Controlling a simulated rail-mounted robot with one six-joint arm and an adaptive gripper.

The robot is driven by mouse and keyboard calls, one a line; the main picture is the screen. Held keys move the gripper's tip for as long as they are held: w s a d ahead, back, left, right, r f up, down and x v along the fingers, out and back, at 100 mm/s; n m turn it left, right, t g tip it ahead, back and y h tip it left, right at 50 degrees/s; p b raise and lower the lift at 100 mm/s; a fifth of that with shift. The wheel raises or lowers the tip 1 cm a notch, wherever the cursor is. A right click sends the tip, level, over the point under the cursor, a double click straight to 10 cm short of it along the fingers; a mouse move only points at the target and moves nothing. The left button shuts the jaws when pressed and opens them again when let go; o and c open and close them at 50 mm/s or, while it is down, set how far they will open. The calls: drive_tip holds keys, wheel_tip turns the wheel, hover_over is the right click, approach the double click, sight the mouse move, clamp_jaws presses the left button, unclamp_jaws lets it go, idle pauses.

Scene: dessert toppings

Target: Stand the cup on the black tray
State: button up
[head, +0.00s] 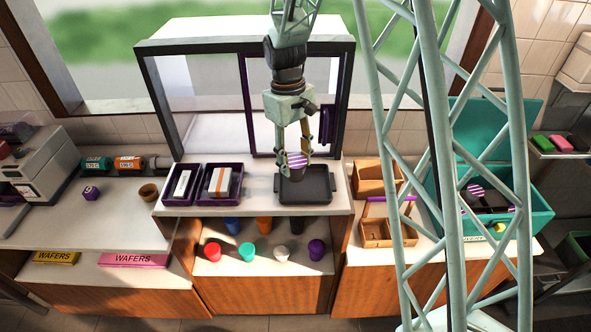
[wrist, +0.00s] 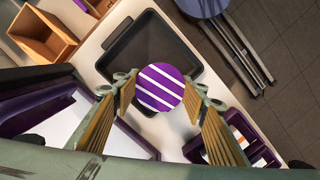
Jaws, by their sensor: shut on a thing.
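The cup (head: 296,171) is dark with a purple-and-white striped top. My gripper (head: 297,155) is shut on it, and the cup looks upright. The striped top (wrist: 160,87) also shows in the wrist view, between my two fingers. The black tray (head: 322,197) lies on the white counter below the cup. In the head view the cup overlaps the tray's left back part. In the wrist view the top covers part of the tray's (wrist: 139,42) near edge. I cannot tell whether the cup's base touches the tray; the base is hidden in the wrist view.
Two purple bins (head: 182,197) with white boxes stand left of the tray. A glass-fronted case (head: 205,130) stands behind. Wooden boxes (head: 375,233) and a teal crate (head: 540,215) are at right. Several coloured cups (head: 247,252) stand on the shelf below.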

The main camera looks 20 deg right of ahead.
sight(293, 159)
drive_tip(key=shift+f, duration=0.1)
drive_tip(key=shift+f+p, duration=0.35)
drive_tip(key=shift+f, duration=1.3)
drive_tip(key=shift+f, duration=0.15)
drive_tip(key=o, duration=0.9)
drive_tip(key=shift+w+a+r+b, duration=0.1)
drive_tip(key=shift+w+r+b, duration=0.1)
drive_tip(key=shift+r, duration=1.85)
drive_tip(key=shift+w+a+r+b, duration=0.15)
drive_tip(key=shift+w+r, duration=0.1)
drive_tip(key=shift+r, duration=1.8)
drive_tip(key=shift+w+a+r+b, duration=0.1)
drive_tip(key=shift+w+r+b, duration=0.1)
drive_tip(key=shift+r, duration=1.85)
